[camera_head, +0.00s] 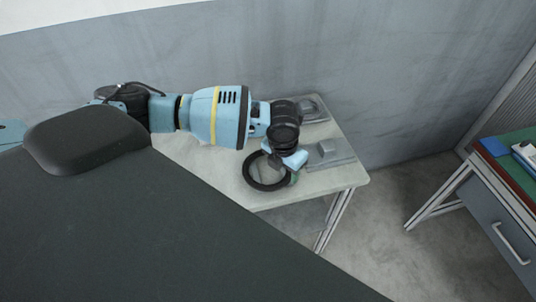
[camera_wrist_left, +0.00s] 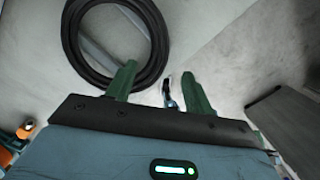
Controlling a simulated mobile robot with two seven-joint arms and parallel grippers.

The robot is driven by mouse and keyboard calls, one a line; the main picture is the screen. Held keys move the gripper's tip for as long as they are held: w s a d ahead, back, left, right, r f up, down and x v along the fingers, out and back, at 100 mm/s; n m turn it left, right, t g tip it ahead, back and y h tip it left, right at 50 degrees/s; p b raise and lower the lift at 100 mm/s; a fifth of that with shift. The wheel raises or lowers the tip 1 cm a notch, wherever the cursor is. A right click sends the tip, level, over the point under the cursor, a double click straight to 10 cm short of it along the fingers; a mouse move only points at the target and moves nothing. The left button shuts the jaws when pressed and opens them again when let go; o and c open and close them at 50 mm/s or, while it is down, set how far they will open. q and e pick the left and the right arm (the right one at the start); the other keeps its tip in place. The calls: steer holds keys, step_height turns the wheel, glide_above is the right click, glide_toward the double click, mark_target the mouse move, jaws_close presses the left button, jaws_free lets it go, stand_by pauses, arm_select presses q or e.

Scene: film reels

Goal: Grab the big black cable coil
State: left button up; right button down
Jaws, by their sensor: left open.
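The big black cable coil (camera_head: 266,187) is a ring lying at the front edge of the light table, below my left gripper. It also shows in the left wrist view (camera_wrist_left: 158,45), at the top left. My left gripper (camera_head: 293,173) points down over the coil's right side. In the left wrist view its green fingers (camera_wrist_left: 159,72) are apart with nothing held. The coil's right rim passes between the fingertips in that picture, with the left finger overlapping the inner side of the ring. I cannot tell how far above the rim the fingertips are. My right gripper is not in view.
The light table (camera_head: 228,170) also holds a grey object (camera_head: 328,152) right of the coil and another (camera_head: 312,110) behind my left wrist. A grey wall is behind. A desk with a green top (camera_head: 515,150) stands at the right, with open floor between.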

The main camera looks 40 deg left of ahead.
mark_target(285, 179)
arm_select(q)
steer(key=shift+w+f, duration=0.2)
steer(key=shift+f, duration=1.1)
steer(key=shift+w+f, duration=0.15)
steer(key=shift+f, duration=1.1)
steer(key=shift+c, duration=0.2)
jaws_close()
steer(key=shift+r, duration=0.1)
steer(key=shift+r, duration=0.4)
steer(key=r, duration=0.2)
steer(key=shift+s+d+r, duration=0.25)
steer(key=shift+d+r, duration=0.1)
steer(key=s+d+r, duration=0.1)
steer(key=s+d, duration=0.9)
steer(key=d, duration=0.1)
steer(key=shift+r, duration=0.2)
